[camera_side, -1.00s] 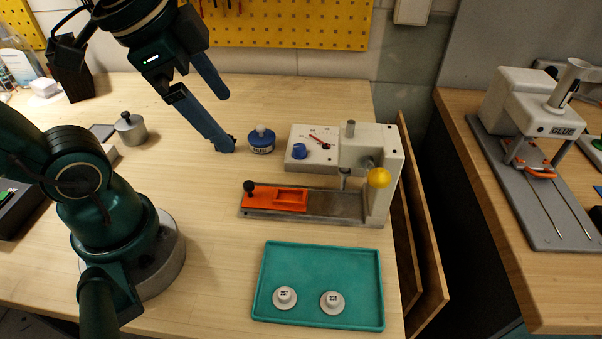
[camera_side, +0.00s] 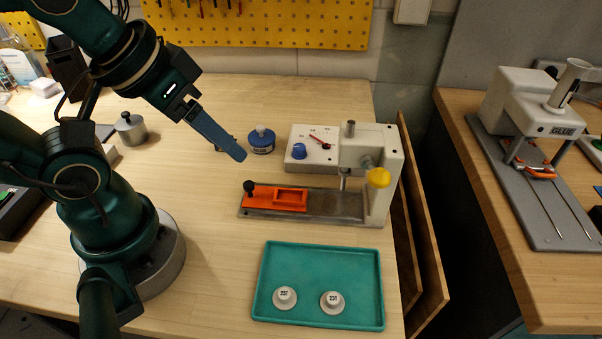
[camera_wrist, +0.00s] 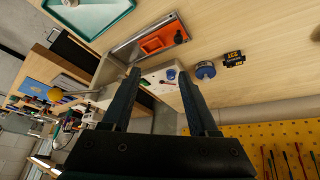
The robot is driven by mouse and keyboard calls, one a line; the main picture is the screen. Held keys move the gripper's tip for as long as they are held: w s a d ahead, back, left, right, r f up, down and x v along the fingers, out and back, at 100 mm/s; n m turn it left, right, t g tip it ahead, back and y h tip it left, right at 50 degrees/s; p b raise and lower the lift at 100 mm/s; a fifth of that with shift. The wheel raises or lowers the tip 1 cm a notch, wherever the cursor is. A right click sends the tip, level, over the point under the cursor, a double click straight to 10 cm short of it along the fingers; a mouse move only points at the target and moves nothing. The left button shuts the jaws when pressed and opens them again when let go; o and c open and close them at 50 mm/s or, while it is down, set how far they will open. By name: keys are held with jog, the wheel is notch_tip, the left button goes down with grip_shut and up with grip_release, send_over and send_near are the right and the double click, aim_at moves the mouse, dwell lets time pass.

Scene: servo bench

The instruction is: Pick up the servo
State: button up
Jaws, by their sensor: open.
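The servo (camera_wrist: 234,59) is a small black block with a yellow label, lying on the wooden bench beside the blue pot in the wrist view. In the side view it is mostly hidden behind my finger; only a dark bit shows. My gripper (camera_side: 240,155) is above the bench, slanting down to the right, left of the blue pot and the press. In the wrist view my gripper (camera_wrist: 159,74) has its two fingers well apart with nothing held between them. The servo appears to the right of both fingers there.
A blue pot (camera_side: 262,147) stands left of a white press (camera_side: 384,150) with an orange fixture (camera_side: 275,199) on its base. A green tray (camera_side: 320,252) with two white pieces is in front. A metal pot (camera_side: 130,130) is at left. The bench between is clear.

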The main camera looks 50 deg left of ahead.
jog(key=w+a+r+n+g+y, duration=0.15)
jog(key=w+a+n, duration=0.6)
jog(key=n, duration=0.75)
jog(key=a+f+n+g, duration=0.1)
jog(key=a+f+n, duration=0.2)
jog(key=a, duration=0.1)
jog(key=a+f+n+g+h, duration=0.1)
jog(key=a+f+n, duration=0.2)
jog(key=a, duration=0.1)
jog(key=w+a+f+n+g, duration=0.1)
jog(key=a+f+n+g, duration=0.1)
jog(key=a+f+n, duration=0.1)
jog(key=shift+a+f+n+h, duration=0.25)
jog(key=shift+a+f+n, duration=0.15)
jog(key=shift+f+n, duration=0.1)
jog(key=shift+s+a+f, duration=0.1)
jog(key=shift+s+f, duration=0.15)
jog(key=shift+f, duration=2.4)
grip_shut()
